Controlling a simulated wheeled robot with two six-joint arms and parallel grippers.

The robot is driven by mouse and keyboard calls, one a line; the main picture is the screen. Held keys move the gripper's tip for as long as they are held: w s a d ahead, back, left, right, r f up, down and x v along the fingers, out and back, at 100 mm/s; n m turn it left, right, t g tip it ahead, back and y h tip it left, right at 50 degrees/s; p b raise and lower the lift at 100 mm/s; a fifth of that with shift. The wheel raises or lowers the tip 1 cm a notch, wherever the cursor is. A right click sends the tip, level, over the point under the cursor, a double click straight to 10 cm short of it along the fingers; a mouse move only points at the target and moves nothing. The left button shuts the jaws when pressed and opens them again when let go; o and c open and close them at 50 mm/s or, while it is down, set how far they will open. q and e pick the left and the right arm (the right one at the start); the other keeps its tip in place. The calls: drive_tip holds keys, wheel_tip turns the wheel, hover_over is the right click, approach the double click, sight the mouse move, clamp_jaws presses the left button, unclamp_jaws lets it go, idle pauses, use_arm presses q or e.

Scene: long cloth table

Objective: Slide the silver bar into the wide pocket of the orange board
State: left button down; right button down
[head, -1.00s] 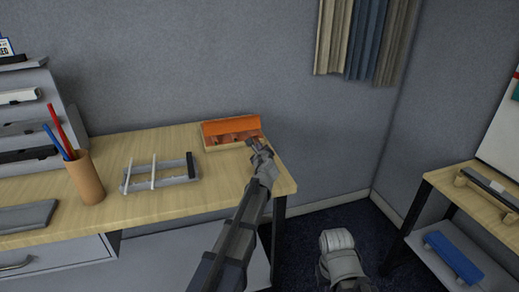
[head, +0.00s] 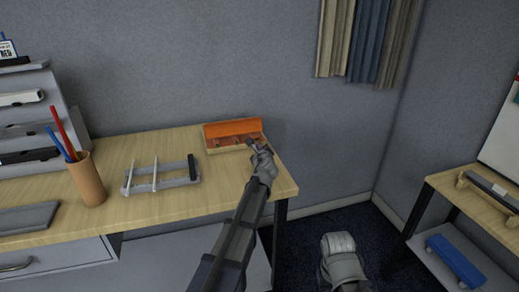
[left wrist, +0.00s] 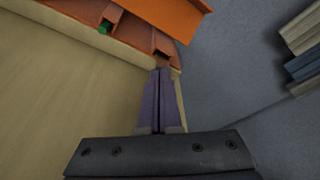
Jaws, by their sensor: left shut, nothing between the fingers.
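The orange board (head: 219,131) stands at the back right of the wooden table, with a raised back and several pockets along its front. In the left wrist view the board (left wrist: 165,12) fills the top, and a small green thing (left wrist: 104,28) shows in one pocket. My left gripper (head: 249,141) is shut and empty at the board's right end. In the left wrist view its fingertips (left wrist: 164,72) are close to the rightmost visible pocket; I cannot tell if they touch. I cannot pick out the silver bar with certainty.
A grey rack (head: 178,183) with pale rods lies left of the board. A pen cup (head: 88,180) and a grey tray (head: 25,217) are farther left. A side table (head: 475,205) at the right bears a grey piece, with a blue block (head: 453,258) below it.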

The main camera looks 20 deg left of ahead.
use_arm(q)
drive_tip(key=shift+w+a, duration=0.45)
drive_tip(key=shift+w, duration=0.3)
drive_tip(key=shift+s+d, duration=0.45)
drive_tip(key=shift+s, duration=0.2)
drive_tip(key=shift+s+d, duration=0.4)
drive_tip(key=shift+s, duration=0.25)
drive_tip(key=shift+s, duration=0.1)
drive_tip(key=p+v, duration=0.2)
drive_tip(key=v, duration=0.5)
drive_tip(key=shift+s+d+r, duration=0.1)
drive_tip(key=shift+s+d, duration=0.05)
drive_tip(key=shift+s, duration=0.15)
